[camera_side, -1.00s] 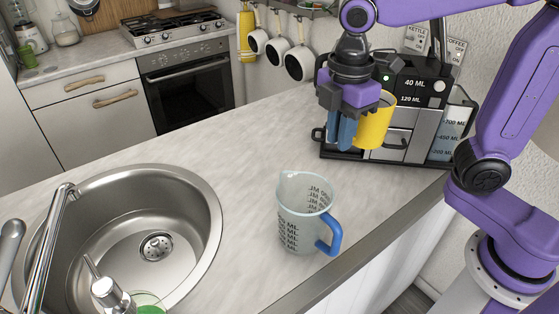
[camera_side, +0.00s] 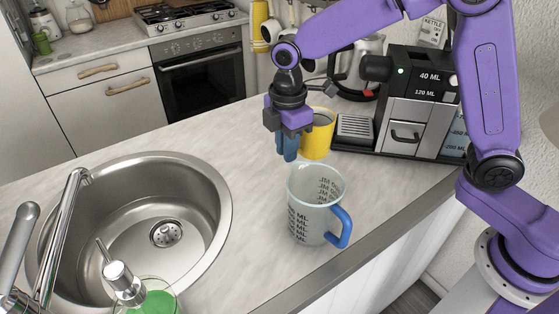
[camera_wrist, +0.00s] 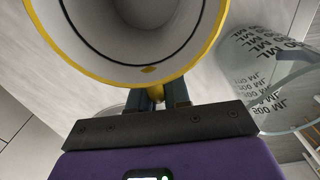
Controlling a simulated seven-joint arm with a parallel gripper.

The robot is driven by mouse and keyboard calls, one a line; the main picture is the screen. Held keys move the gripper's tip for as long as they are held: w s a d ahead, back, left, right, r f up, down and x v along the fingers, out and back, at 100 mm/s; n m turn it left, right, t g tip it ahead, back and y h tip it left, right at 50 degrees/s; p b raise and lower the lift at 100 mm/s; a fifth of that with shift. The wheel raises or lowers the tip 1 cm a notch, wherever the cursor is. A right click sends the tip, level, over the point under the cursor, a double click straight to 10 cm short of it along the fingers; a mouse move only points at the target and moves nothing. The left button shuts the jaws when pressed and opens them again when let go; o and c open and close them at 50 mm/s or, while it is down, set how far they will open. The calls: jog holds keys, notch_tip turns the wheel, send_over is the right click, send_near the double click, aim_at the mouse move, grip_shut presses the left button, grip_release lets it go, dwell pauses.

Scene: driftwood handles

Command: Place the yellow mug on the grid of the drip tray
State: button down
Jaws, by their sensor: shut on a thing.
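The yellow mug (camera_side: 318,136) is upright, just left of the drip tray in the side view. My gripper (camera_side: 288,148) is shut on its handle, on the mug's left. In the wrist view the blue fingers of my gripper (camera_wrist: 162,98) close on the handle below the yellow rim of the mug (camera_wrist: 150,75), and its pale inside looks empty. The drip tray's grid (camera_side: 356,127) lies bare at the coffee machine's left foot. I cannot tell whether the mug's base touches the counter.
A clear measuring jug (camera_side: 314,207) with a blue handle stands close in front of the mug; it also shows in the wrist view (camera_wrist: 262,72). The coffee machine (camera_side: 412,100) stands right of the tray, a kettle (camera_side: 357,72) behind. The sink (camera_side: 130,220) is at left.

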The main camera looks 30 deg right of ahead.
jog(key=shift+w+a+f, duration=0.2)
jog(key=shift+w+f, duration=0.2)
jog(key=shift+f, duration=0.1)
jog(key=shift+w+a+f, duration=0.15)
jog(key=shift+w+f, duration=0.2)
jog(key=shift+f, duration=1.7)
jog(key=c, duration=1.1)
grip_release()
jog(key=shift+f, duration=0.15)
notch_tip(320, 180, up, 12)
jog(key=shift+r, duration=0.2)
